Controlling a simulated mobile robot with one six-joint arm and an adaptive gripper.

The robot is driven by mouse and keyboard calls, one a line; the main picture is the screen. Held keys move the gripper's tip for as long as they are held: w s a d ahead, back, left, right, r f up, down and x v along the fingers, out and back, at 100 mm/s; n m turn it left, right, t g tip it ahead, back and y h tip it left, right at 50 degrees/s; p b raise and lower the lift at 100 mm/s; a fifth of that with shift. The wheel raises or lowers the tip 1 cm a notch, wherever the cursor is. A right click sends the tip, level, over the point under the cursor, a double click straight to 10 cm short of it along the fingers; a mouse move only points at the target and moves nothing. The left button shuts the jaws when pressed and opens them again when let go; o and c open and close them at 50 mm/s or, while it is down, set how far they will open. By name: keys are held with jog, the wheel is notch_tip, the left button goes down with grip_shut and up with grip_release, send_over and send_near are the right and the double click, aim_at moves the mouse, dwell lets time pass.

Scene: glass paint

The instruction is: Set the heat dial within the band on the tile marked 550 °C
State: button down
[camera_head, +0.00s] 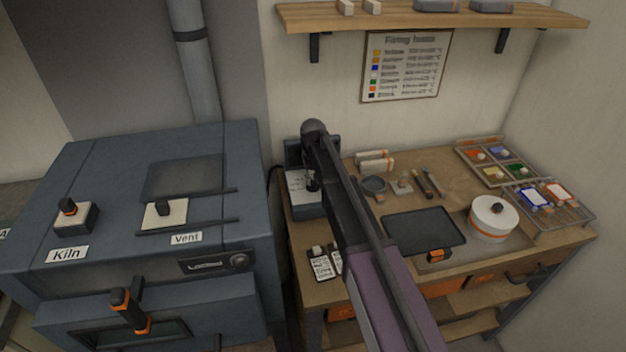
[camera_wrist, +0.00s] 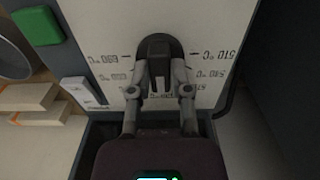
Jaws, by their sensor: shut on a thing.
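The heat dial (camera_wrist: 160,48) is a dark knob on a pale panel (camera_wrist: 120,20) printed with °C figures, upside down in the wrist view. My gripper (camera_wrist: 160,88) has one finger on each side of the dial's grip and is shut on it. Marks and figures stand left and right of the dial; one at right looks like 510 °C, and the others are too blurred to read surely. In the head view the panel is the white face of a small dark unit (camera_head: 311,208), where my arm partly hides the dial. I cannot make out a 550 °C tile.
A green button (camera_wrist: 37,26) and a small white labelled part (camera_wrist: 84,91) lie left of the dial. Two small label cards (camera_head: 321,265) lie in front of the unit. A dark tray (camera_head: 424,229) and a white round pot (camera_head: 493,218) stand right. The kiln (camera_head: 100,170) stands left.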

jog(key=shift+n, duration=0.3)
jog(key=n, duration=0.5)
jog(key=shift+n, duration=0.3)
jog(key=n, duration=0.5)
jog(key=shift+s+n, duration=0.1)
jog(key=shift+n, duration=0.2)
jog(key=c, duration=0.6)
grip_release()
jog(key=shift+f, duration=0.1)
jog(key=shift+o, duration=0.2)
jog(key=shift+m, duration=0.4)
